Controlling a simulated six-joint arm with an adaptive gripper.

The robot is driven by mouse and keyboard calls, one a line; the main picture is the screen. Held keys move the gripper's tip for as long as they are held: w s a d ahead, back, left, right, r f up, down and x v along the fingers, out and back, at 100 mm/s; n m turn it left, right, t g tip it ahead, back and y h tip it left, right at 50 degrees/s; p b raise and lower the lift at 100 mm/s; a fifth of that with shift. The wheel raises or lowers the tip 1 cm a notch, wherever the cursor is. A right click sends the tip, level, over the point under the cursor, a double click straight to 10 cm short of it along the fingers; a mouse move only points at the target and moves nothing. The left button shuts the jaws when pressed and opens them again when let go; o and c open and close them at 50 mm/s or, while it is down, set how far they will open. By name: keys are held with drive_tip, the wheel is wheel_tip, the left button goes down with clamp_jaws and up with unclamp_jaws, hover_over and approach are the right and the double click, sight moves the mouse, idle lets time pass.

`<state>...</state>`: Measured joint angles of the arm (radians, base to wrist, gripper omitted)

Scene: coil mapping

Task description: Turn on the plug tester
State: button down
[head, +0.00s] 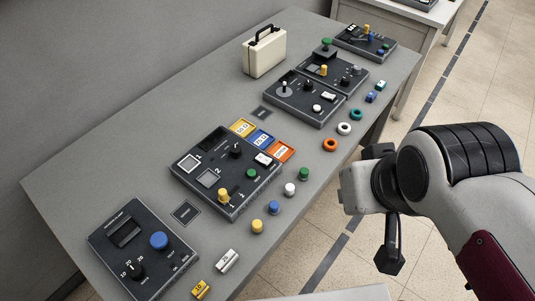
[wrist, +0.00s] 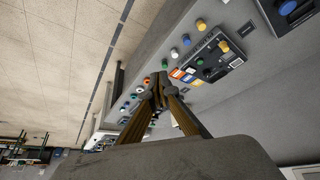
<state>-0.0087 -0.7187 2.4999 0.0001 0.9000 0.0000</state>
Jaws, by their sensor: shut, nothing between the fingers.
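No label naming a plug tester is readable, so I cannot tell for sure which panel it is. The large middle panel (head: 197,188) has square windows, a black knob (head: 236,151), a white rocker switch (head: 263,159), a green button (head: 251,174) and a yellow-topped lever or knob (head: 223,195). This panel also shows in the wrist view (wrist: 208,66), beyond the fingers and to the right. My gripper (wrist: 158,82) is shut and empty, in the air apart from the panels. I cannot tell the rocker's position.
Yellow (head: 257,226), blue (head: 273,208), white (head: 289,188) and green (head: 304,174) cylinders line the table's front edge. A panel with a blue button (head: 158,241) lies at near left. More panels (head: 303,102) and a cream case (head: 264,54) are farther back. Coloured rings (head: 330,145) lie near the edge.

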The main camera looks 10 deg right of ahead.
drive_tip(key=n+g+y, duration=0.2)
drive_tip(key=n+g, duration=0.1)
drive_tip(key=n, duration=0.5)
hover_over(267, 160)
drive_tip(key=s+d, duration=0.2)
wheel_tip(267, 160, down, 8)
drive_tip(key=shift+w+a+n, duration=0.15)
drive_tip(key=shift+a+n, duration=0.05)
drive_tip(key=shift+n, duration=0.2)
drive_tip(key=shift+f, duration=0.1)
drive_tip(key=x, duration=0.8)
drive_tip(key=s+x, duration=0.1)
drive_tip(key=x, duration=0.3)
drive_tip(key=shift+d+f, duration=0.2)
drive_tip(key=shift+d, duration=0.2)
drive_tip(key=shift+s+d+f, duration=0.1)
drive_tip(key=shift+f, duration=0.65)
